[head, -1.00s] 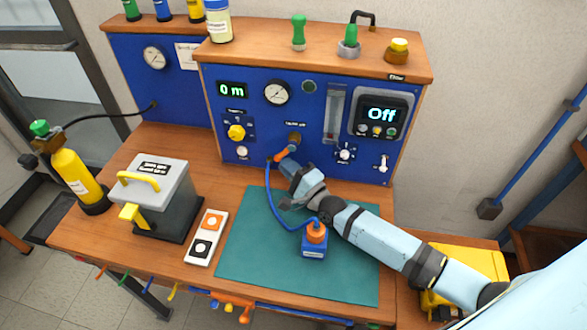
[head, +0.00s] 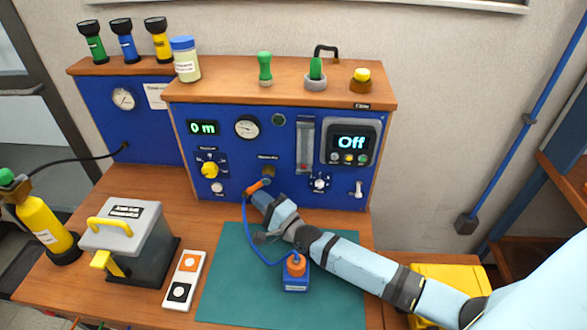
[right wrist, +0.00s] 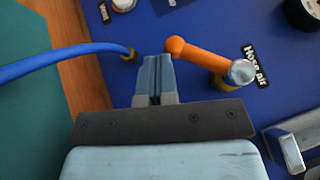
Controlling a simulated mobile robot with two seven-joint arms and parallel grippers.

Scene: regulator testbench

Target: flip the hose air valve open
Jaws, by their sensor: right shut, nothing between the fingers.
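The hose air valve is an orange lever (right wrist: 198,53) on a silver pivot (right wrist: 242,72), beside a label reading "Hose air" on the blue panel. In the right wrist view the lever's round end lies just right of the fingertips of my right gripper (right wrist: 155,62). The fingers are shut with nothing between them; whether they touch the lever is unclear. In the head view the orange lever (head: 257,186) shows low on the panel, with my right gripper (head: 263,198) right at it. A blue hose (right wrist: 60,60) ends at a brass fitting (right wrist: 129,54) left of the fingers. My left gripper is out of view.
The blue panel (head: 226,179) stands behind the gripper. A blue box with an orange top (head: 296,267) sits on the green mat (head: 227,290). A grey box with a yellow handle (head: 124,229) and a two-button box (head: 184,280) stand to the left.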

